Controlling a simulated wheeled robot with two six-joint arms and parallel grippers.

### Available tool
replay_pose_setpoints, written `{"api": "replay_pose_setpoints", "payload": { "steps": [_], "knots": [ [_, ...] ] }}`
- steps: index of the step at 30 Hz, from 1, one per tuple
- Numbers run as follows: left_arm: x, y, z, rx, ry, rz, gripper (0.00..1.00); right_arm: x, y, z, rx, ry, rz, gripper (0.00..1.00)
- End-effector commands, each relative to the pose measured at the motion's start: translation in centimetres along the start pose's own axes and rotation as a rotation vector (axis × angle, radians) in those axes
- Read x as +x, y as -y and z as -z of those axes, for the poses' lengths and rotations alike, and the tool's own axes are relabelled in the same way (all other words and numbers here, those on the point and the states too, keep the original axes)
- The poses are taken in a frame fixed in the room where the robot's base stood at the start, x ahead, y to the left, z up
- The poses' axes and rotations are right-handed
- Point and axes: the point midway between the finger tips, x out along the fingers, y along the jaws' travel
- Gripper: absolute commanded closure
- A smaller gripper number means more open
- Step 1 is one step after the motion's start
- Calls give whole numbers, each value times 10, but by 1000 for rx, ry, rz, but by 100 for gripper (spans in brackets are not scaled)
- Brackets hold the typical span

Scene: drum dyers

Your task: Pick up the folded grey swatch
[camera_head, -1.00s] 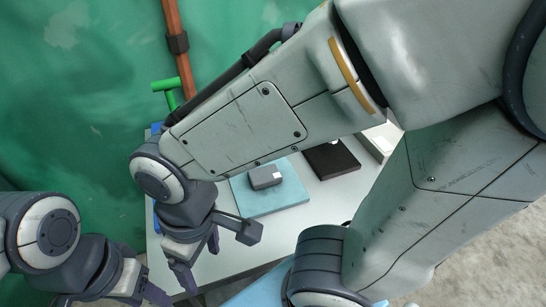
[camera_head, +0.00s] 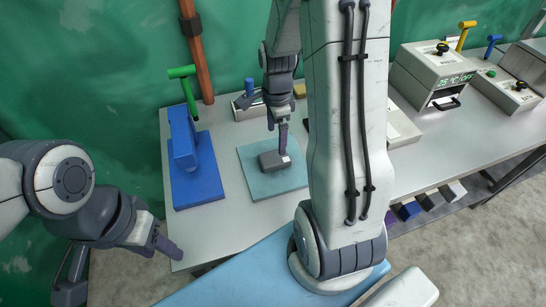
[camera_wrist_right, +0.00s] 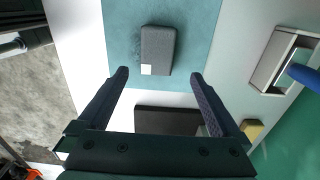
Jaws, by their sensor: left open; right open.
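The folded grey swatch (camera_head: 274,160) lies on a teal mat (camera_head: 258,186) on the grey table. It has a small white label at one corner. It shows as a dark grey block in the right wrist view (camera_wrist_right: 158,48). My right gripper (camera_head: 282,137) is over the swatch, pointing down, with part of it covering the far side. In the right wrist view its two fingers (camera_wrist_right: 163,82) are spread wide and the swatch lies beyond their tips, not between them. My left gripper (camera_head: 163,240) is open and empty at the table's front left edge, away from the swatch.
A blue press-like stand (camera_head: 198,186) with a green handle is left of the mat. A grey tray (camera_head: 245,110) with a blue-handled tool stands behind it. Control boxes (camera_head: 432,72) stand at the right. My right arm hides the table right of the mat.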

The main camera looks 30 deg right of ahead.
Motion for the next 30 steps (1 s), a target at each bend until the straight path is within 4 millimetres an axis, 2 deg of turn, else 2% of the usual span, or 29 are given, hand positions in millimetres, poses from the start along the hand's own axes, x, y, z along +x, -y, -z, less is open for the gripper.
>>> {"api": "replay_pose_setpoints", "payload": {
  "steps": [3,11,18,28,30],
  "knots": [
    [-1,0,0,0,0,0,50,18,-1,-2,-4,1,-5,0],
    [-7,0,0,0,0,0,50,39,-3,-5,-7,1,-6,0],
    [-13,-1,1,-1,0,0,50,72,-6,-8,-6,1,-4,0],
    [-13,-1,1,-1,0,0,50,79,-5,-7,-6,0,1,0],
    [-13,-1,1,-1,0,0,50,79,-5,-7,-6,0,0,27]
  ]
}}
